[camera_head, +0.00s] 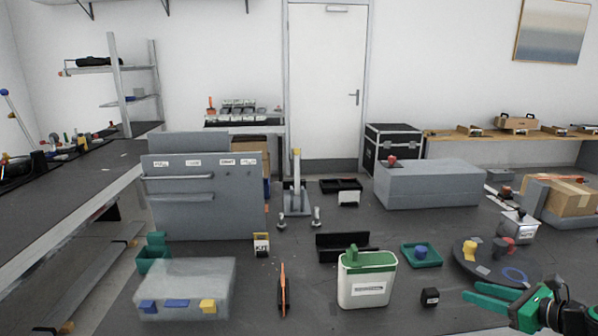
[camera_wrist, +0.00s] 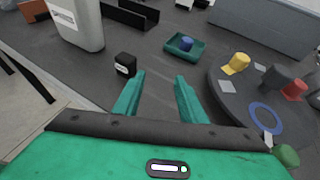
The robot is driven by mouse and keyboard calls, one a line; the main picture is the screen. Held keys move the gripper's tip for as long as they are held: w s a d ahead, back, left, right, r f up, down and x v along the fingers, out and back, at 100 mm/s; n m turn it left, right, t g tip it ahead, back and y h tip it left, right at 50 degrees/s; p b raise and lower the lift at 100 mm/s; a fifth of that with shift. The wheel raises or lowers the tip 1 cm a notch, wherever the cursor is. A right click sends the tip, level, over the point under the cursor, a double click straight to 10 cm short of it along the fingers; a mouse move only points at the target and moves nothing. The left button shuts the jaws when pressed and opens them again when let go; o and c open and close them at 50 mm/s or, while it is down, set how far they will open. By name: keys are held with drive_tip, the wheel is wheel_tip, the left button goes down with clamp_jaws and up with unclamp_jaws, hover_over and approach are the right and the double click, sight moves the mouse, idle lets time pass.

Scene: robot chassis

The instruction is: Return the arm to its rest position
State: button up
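My gripper (camera_head: 483,297) is at the lower right of the head view, green, with its fingers pointing left. In the wrist view its two green fingers (camera_wrist: 157,97) stand apart with only dark surface between them, so it is open and empty. A small black box with a white label (camera_head: 430,296) stands left of the fingertips in the head view. It also shows in the wrist view (camera_wrist: 125,64), just beyond the left finger and seemingly apart from it. Most of my arm is outside the head view.
A round dark tray (camera_head: 462,262) with yellow and red pieces and a blue ring lies beside my gripper. A green tray (camera_head: 436,262) holds a blue piece. A white container with a green lid (camera_head: 366,279) stands left of the black box. Grey blocks (camera_head: 428,186) stand farther back.

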drive_tip(key=shift+w+a+n+g, duration=0.1)
drive_tip(key=shift+a+n+g, duration=0.2)
drive_tip(key=shift+a+n, duration=0.4)
drive_tip(key=shift+a+f+n+g, duration=0.2)
drive_tip(key=shift+f+n+g, duration=0.1)
drive_tip(key=s+a+n+g, duration=0.1)
drive_tip(key=n, duration=0.1)
drive_tip(key=s+a+n+g, duration=0.1)
drive_tip(key=a+n, duration=0.1)
drive_tip(key=s+a+n+g, duration=0.1)
drive_tip(key=n, duration=0.1)
drive_tip(key=shift+s+a+r+g, duration=0.1)
drive_tip(key=shift+s+a+g, duration=0.05)
drive_tip(key=shift+s+g, duration=0.25)
drive_tip(key=s+r+n+g+h, duration=0.2)
drive_tip(key=s+r+n, duration=0.2)
drive_tip(key=s, duration=0.3)
drive_tip(key=s+a+r+n+g+h, duration=0.1)
drive_tip(key=s+r+n+g, duration=0.1)
drive_tip(key=s+r+n, duration=0.2)
drive_tip(key=s+a+r+n+g+h, duration=0.1)
drive_tip(key=s+r+n+g+h, duration=0.1)
drive_tip(key=s+n, duration=0.6)
drive_tip(key=s+r+g, duration=0.1)
drive_tip(key=s+r, duration=0.1)
drive_tip(key=s, duration=0.1)
drive_tip(key=shift+a+h, duration=0.15)
drive_tip(key=shift+h, duration=0.15)
